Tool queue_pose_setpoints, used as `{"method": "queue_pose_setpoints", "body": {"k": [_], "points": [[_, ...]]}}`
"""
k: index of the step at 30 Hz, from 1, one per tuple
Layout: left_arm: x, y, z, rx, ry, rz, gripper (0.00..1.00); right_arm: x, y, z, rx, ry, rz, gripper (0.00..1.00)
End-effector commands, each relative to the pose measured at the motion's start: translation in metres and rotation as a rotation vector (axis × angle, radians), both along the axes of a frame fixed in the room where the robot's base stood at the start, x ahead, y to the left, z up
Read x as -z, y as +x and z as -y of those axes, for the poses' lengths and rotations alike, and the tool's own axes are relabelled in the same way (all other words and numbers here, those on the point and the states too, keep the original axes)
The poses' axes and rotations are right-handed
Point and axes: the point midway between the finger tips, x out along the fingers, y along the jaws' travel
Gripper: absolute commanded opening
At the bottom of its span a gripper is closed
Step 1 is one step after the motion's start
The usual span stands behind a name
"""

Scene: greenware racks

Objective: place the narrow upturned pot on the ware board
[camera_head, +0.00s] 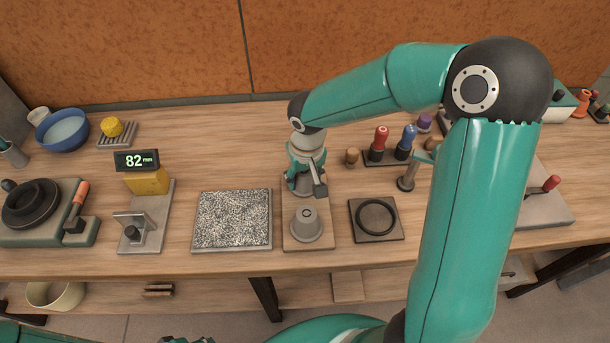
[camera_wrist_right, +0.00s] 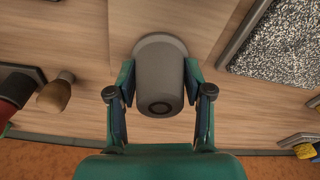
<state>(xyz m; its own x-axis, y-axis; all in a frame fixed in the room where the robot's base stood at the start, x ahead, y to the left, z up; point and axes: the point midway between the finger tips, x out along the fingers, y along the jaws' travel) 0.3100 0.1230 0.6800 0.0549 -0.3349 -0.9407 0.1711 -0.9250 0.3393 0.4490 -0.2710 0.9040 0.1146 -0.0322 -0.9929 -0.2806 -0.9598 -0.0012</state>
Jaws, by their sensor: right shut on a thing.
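My right gripper (camera_head: 304,178) is shut on the narrow upturned pot, with one finger on each side. The narrow pot (camera_wrist_right: 160,75) is grey, and its foot with a dark round mark faces the right wrist camera. In the head view my gripper mostly hides it. It is over the back part of the ware board (camera_head: 308,244), a light wooden board; I cannot tell if it touches. A wider grey upturned pot (camera_head: 306,225) stands on the board's front part. A small part that seems to be my left gripper (camera_head: 188,340) shows at the bottom edge, its fingers cut off.
A speckled slab (camera_head: 232,220) lies left of the board, and a dark ring on a square tile (camera_head: 376,217) lies right. A gauge reading 82 mm (camera_head: 137,161) stands further left. Red and blue handled tools (camera_head: 379,143) and a wooden knob (camera_head: 351,157) stand behind right.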

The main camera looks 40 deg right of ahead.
Motion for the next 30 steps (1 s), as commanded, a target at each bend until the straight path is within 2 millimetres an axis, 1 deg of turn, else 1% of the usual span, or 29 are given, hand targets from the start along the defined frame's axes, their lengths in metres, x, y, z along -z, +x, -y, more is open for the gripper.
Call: {"method": "queue_pose_setpoints", "body": {"k": [6,7,9,11,20,23,26,30], "points": [[0.001,0.0,0.0,0.0,0.0,0.0,0.4,0.001,0.0,0.0,-0.001,0.0,0.0,0.13],[0.001,0.0,0.0,0.0,0.0,0.0,0.4,0.0,0.0,0.0,-0.001,0.0,0.0,0.56],[0.001,0.0,0.0,0.0,0.0,0.0,0.4,0.0,0.0,0.0,-0.001,0.0,0.0,0.67],[0.001,0.0,0.0,0.0,0.0,0.0,0.4,0.0,0.0,0.0,-0.001,0.0,0.0,0.76],[0.0,0.0,0.0,0.0,0.0,0.0,0.4,0.0,0.0,0.0,-0.001,0.0,0.0,0.76],[0.0,0.0,0.0,0.0,0.0,0.0,0.4,-0.004,0.0,0.0,-0.001,0.0,0.001,0.76],[0.0,0.0,0.0,0.0,0.0,0.0,0.4,-0.014,0.0,0.0,-0.002,-0.002,0.003,0.76],[0.0,0.0,0.0,0.0,0.0,0.0,0.4,-0.037,-0.003,-0.001,-0.001,-0.001,0.006,0.76]]}}
